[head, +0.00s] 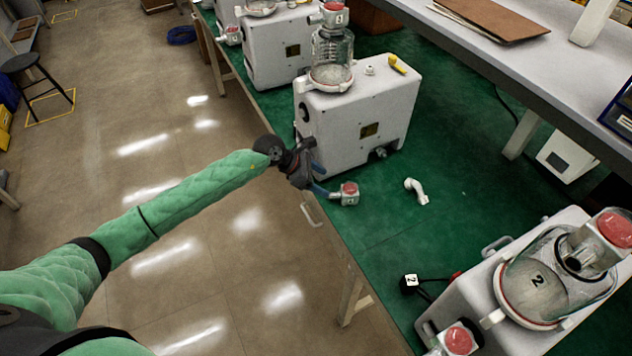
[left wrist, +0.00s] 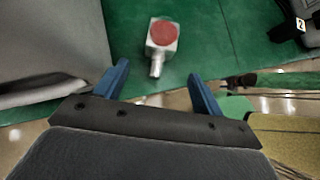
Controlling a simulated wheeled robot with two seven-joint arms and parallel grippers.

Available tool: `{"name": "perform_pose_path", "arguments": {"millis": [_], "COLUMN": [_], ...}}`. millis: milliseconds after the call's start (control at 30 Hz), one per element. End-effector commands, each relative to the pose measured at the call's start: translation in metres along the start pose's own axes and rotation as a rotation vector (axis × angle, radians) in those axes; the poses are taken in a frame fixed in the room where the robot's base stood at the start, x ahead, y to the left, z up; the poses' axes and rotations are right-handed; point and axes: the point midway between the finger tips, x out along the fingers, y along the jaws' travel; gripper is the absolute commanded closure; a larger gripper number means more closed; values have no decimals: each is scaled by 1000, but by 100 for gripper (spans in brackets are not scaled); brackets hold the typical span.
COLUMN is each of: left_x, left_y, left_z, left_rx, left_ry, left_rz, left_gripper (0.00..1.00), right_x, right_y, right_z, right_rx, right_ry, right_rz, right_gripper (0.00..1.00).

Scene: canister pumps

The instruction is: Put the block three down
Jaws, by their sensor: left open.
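A small pale block with a red round top (head: 349,193) sits on the green bench top near its left edge, in front of a white pump. It carries a dark mark on its side, too small to read surely. In the left wrist view the block (left wrist: 162,36) lies just beyond my fingertips, its short metal stem pointing back between them. My left gripper (head: 320,180) is open, its blue fingers apart and apparently not touching the block; it also shows in the left wrist view (left wrist: 158,74). My right gripper is not in view.
The white pump (head: 370,115) with a glass canister (head: 332,60) stands close behind the gripper. A white elbow pipe (head: 417,190) lies right of the block. Green bench between is clear.

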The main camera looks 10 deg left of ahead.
Motion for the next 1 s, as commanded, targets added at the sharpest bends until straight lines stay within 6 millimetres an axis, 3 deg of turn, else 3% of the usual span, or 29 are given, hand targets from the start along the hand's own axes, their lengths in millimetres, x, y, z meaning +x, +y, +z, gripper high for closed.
{"name": "perform_pose_path", "arguments": {"millis": [233, 767, 867, 1000], "left_x": [-16, -17, -14, -6], "left_y": [0, 0, -6, -28], "left_z": [0, 1, 8, 45], "left_rx": [0, -1, -19, -118], "left_ry": [0, -2, -41, -226], "left_rz": [0, 0, -2, -13], "left_gripper": [31, 31, 31, 31], "right_x": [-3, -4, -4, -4], "right_y": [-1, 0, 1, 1], "right_z": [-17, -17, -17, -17], "right_rx": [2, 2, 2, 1], "right_ry": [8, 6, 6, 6], "right_rz": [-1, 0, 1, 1], "right_gripper": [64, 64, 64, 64]}}
